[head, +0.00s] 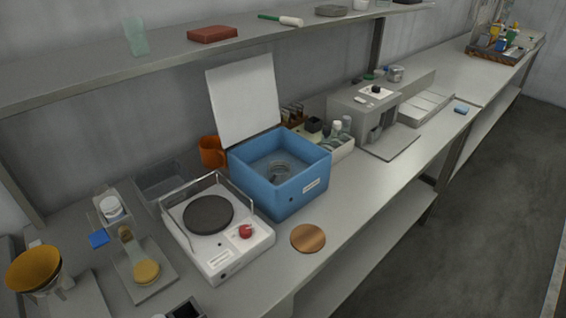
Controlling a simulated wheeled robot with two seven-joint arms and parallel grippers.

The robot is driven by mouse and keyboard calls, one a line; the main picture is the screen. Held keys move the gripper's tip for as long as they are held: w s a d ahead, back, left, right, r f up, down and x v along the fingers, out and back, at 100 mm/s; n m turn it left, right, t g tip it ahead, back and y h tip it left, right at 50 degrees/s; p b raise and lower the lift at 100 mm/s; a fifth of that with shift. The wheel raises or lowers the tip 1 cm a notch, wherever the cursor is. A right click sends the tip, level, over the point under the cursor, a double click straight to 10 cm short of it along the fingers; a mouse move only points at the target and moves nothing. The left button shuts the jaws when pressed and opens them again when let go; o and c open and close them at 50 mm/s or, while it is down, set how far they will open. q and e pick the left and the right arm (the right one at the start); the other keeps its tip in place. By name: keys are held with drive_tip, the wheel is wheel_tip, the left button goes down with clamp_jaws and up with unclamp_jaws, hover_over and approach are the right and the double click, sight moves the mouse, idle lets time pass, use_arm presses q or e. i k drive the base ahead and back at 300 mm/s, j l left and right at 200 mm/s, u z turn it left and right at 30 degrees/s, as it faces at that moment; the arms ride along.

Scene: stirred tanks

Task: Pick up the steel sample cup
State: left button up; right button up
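I cannot single out the steel sample cup with certainty. A small grey metallic-looking vessel (395,74) stands at the back of the bench, behind the grey boxy machine (352,112); it is too small to tell whether it is the cup. A dark cylindrical shape sits in the machine's front recess, partly in shadow. The blue open box (306,186) has its white lid raised, and something round and dark lies inside, unclear. Neither of my grippers is in view.
A white hot plate (222,255) with a dark disc and red knob stands left of the blue box. A round copper-brown disc (308,238) lies near the front edge. An orange mug (212,152) stands behind. A shelf (170,62) overhangs the back. Bench right of the blue box is clear in front.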

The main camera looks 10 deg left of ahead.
sight(278, 164)
drive_tip(key=i+l+u, duration=0.2)
drive_tip(key=l+u, duration=0.15)
drive_tip(key=l, duration=1)
drive_tip(key=l+u, duration=0.35)
drive_tip(key=l, duration=1)
drive_tip(key=i, duration=0.05)
